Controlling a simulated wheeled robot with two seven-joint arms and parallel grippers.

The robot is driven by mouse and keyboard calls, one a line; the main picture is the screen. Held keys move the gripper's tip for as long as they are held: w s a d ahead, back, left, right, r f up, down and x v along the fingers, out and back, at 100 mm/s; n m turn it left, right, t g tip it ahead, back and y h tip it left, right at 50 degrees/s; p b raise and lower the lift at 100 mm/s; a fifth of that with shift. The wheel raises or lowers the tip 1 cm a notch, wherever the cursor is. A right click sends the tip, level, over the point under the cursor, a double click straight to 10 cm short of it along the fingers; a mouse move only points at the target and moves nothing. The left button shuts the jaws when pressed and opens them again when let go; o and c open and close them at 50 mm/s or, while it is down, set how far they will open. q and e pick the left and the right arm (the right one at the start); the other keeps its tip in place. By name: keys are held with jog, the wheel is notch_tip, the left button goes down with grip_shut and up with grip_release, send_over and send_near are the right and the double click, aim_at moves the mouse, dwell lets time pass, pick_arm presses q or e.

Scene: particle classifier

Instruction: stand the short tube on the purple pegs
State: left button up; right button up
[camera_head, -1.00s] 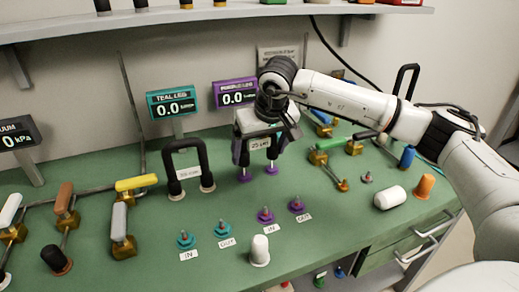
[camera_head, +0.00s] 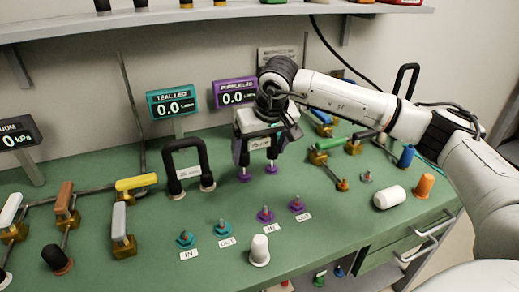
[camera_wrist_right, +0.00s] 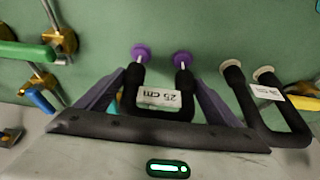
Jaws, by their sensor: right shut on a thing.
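The short tube (camera_wrist_right: 160,100), a black U shape with a white "25 cm" label, is held in my right gripper (camera_wrist_right: 160,100), whose fingers are on either side of it. In the head view the right gripper (camera_head: 259,150) points down at the bench with the tube between its fingers. The tube's two ends point at two purple pegs (camera_head: 243,175), (camera_head: 271,169). In the wrist view thin pale pins show between the tube ends and the purple peg bases (camera_wrist_right: 140,53), (camera_wrist_right: 182,59). I cannot tell whether the pins enter the tube. My left gripper is out of view.
A larger black U tube (camera_head: 186,165) stands close left of the gripper on tan pegs. Purple ports (camera_head: 265,214) and teal ports (camera_head: 186,238) lie in front, beside a white cap (camera_head: 260,251). Meters (camera_head: 236,93) stand behind. Valves and pipes (camera_head: 320,157) are to the right.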

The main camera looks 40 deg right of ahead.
jog(key=shift+f+b, duration=0.45)
jog(key=shift+f, duration=0.2)
jog(key=shift+f+b, duration=0.7)
jog(key=shift+f, duration=0.45)
jog(key=o, duration=1)
jog(key=shift+r, duration=0.2)
jog(key=v, duration=1)
jog(key=shift+s+p, duration=0.1)
jog(key=shift+p, duration=0.3)
